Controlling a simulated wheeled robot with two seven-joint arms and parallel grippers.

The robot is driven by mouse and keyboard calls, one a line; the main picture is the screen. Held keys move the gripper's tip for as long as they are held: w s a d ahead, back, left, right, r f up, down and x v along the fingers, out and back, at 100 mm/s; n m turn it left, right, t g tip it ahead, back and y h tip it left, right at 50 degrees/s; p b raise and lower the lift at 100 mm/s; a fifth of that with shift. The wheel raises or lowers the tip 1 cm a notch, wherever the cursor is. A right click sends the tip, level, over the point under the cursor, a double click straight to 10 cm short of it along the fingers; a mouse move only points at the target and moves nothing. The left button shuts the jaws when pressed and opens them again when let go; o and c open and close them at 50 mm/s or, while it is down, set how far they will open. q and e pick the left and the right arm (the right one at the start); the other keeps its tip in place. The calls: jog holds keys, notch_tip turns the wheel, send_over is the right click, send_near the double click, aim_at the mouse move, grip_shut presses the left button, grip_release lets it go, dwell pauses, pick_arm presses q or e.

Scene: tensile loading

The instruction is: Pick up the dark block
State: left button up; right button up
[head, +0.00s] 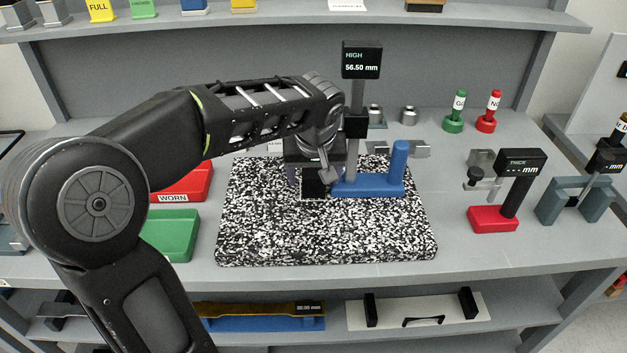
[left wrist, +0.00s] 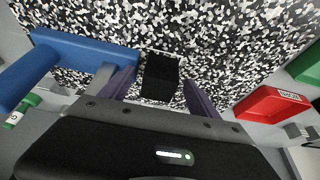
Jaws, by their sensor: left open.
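The dark block (head: 314,184) is a small black block on a black-and-white speckled slab (head: 330,245) in the middle of the bench. My left gripper (head: 318,178) reaches down over it from the left, its fingers partly hidden by the wrist in the head view. In the left wrist view the dark block (left wrist: 160,78) lies between the two open fingers of my left gripper (left wrist: 158,92), with the slab behind. I cannot tell whether the fingers touch it. My right gripper is not in view.
A blue gauge base (head: 375,187) with an upright post and a display reading HIGH 56.50 mm (head: 361,60) stands close right of the gripper. Red and green bins (head: 170,235) lie left. A red-based thickness gauge (head: 493,218) stands right. The slab's front is clear.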

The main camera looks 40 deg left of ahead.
pick_arm(q)
jog(key=shift+c, duration=0.4)
grip_shut()
dwell(0.5)
jog(key=shift+r, duration=0.1)
